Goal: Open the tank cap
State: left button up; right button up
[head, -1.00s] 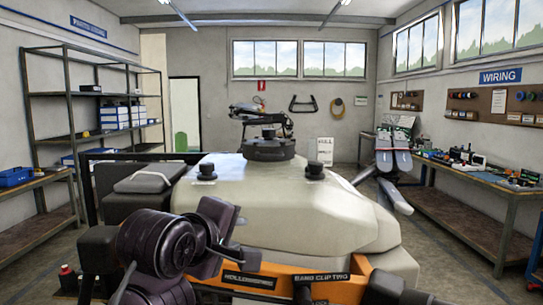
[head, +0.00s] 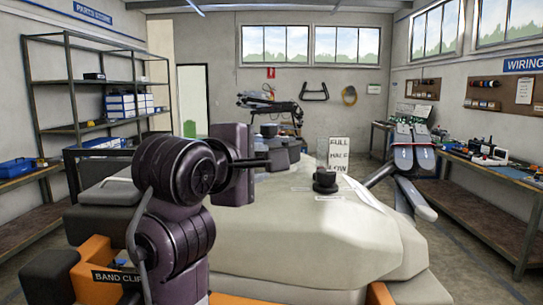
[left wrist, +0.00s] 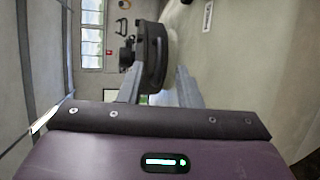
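The pale tank (head: 320,235) of the spray drone fills the middle of the head view. Its wide black cap (head: 290,158) is on top, partly hidden behind my left gripper (head: 262,163). In the left wrist view, turned sideways, the cap (left wrist: 154,55) is ahead of the two grey fingers of my left gripper (left wrist: 159,92). The fingers are apart with nothing held between them. The cap appears seated on the tank, and I see no clear contact with it. My right gripper is not in view.
A smaller black knob (head: 325,182) stands on the tank to the right of the cap. A white level sign (head: 339,155) stands behind it. Shelves (head: 100,90) line the left wall, and a workbench (head: 490,185) runs along the right.

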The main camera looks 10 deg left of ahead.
pick_arm(q)
jog(key=p+x, duration=0.1)
jog(key=x, duration=0.2)
jog(key=shift+w+d, duration=0.1)
jog(key=shift+w, duration=0.25)
jog(key=shift+x, duration=0.8)
jog(key=shift+s, duration=0.1)
grip_shut()
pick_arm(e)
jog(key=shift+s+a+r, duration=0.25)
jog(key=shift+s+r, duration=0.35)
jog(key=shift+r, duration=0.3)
